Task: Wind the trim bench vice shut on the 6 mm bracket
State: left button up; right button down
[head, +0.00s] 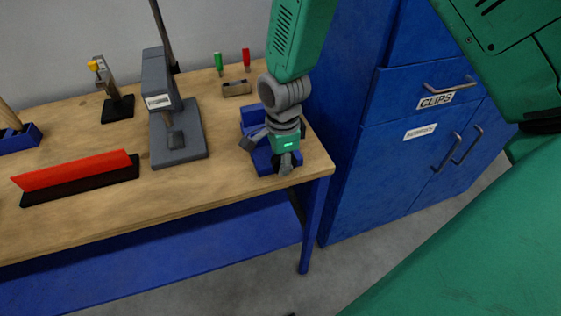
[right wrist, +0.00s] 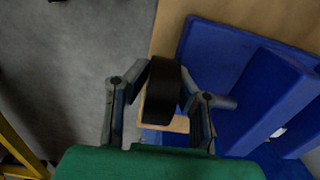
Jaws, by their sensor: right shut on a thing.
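The blue bench vice (head: 262,158) stands at the right front corner of the wooden bench. In the right wrist view its blue body (right wrist: 215,60) fills the right side. My right gripper (head: 285,166) is at the front of the vice, pointing down. In the right wrist view its two fingers are shut on a black round handle part (right wrist: 162,92), one on each side. A small pale patch shows between the blue blocks of the vice; I cannot tell whether it is the 6 mm bracket. My left gripper is not in view.
The bench (head: 225,185) also holds a grey press (head: 180,140), a red strip on a black base (head: 80,172), and green and red upright pieces (head: 246,58) at the back. A blue cabinet (head: 390,165) labelled CLIPS stands close to the right of the bench.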

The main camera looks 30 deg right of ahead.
jog(key=shift+w+r, duration=0.1)
jog(key=shift+r+t+y+p, duration=0.1)
jog(key=shift+t+y+p, duration=0.25)
jog(key=shift+y, duration=0.75)
jog(key=shift+w+y, duration=0.1)
jog(key=shift+y, duration=0.7)
jog(key=shift+t+y+b, duration=0.4)
jog(key=shift+t+y, duration=0.05)
jog(key=shift+y, duration=0.45)
jog(key=shift+d+y+b, duration=0.1)
jog(key=shift+y+b, duration=0.6)
jog(key=shift+y, duration=0.2)
jog(key=t+y+b, duration=0.1)
jog(key=y+b, duration=0.3)
jog(key=b, duration=0.3)
jog(key=t+y+b, duration=0.1)
jog(key=y+b, duration=0.4)
jog(key=b, duration=0.2)
jog(key=shift+d+t, duration=0.2)
jog(key=shift+t, duration=0.1)
jog(key=shift+r+y+b, duration=0.25)
jog(key=shift+y+b, duration=0.45)
jog(key=shift+b, duration=0.35)
